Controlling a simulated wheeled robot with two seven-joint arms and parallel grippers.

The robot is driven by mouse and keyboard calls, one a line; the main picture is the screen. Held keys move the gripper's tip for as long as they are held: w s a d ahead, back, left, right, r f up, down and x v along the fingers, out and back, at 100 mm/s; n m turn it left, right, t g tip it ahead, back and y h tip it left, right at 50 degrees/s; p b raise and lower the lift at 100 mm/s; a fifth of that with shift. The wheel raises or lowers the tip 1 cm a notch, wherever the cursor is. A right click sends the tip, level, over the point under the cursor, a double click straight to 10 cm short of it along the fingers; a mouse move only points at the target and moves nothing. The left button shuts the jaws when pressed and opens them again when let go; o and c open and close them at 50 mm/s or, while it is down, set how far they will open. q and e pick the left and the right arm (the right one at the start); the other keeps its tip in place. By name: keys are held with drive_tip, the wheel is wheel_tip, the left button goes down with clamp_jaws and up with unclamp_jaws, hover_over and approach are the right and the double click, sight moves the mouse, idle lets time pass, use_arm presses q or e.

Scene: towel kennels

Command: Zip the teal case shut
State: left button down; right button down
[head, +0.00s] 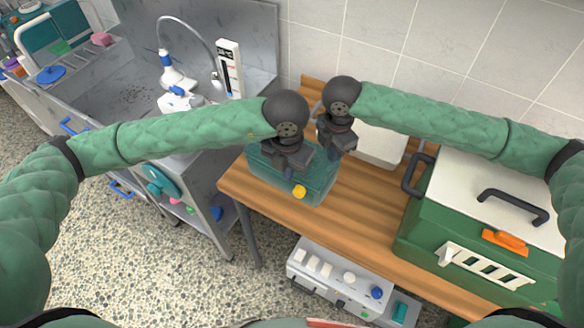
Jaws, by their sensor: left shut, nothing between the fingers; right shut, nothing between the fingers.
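The teal case (315,181) sits near the left end of the wooden table, its back and upper parts covered by my grippers. A yellow piece (299,191) shows on its near side; I cannot tell whether it is the zip pull. My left gripper (297,168) is shut and empty, over the top of the case. My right gripper (335,150) is shut and empty, just to the right of the left one, over the back right part of the case. The zip line and how far it is closed cannot be made out.
A green box with a white lid (470,194) and dark handles fills the table's right side. A white object (380,144) lies behind the grippers. Bare wooden table (345,218) lies between case and box. A metal sink (130,85) with bottles stands left.

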use_arm(q)
drive_tip(key=shift+w+a+r, duration=0.1)
drive_tip(key=shift+r, duration=0.85)
drive_tip(key=shift+w+a+r, duration=0.1)
drive_tip(key=shift+r, duration=0.85)
use_arm(e)
drive_tip(key=shift+r, duration=0.1)
drive_tip(key=shift+r, duration=3.4)
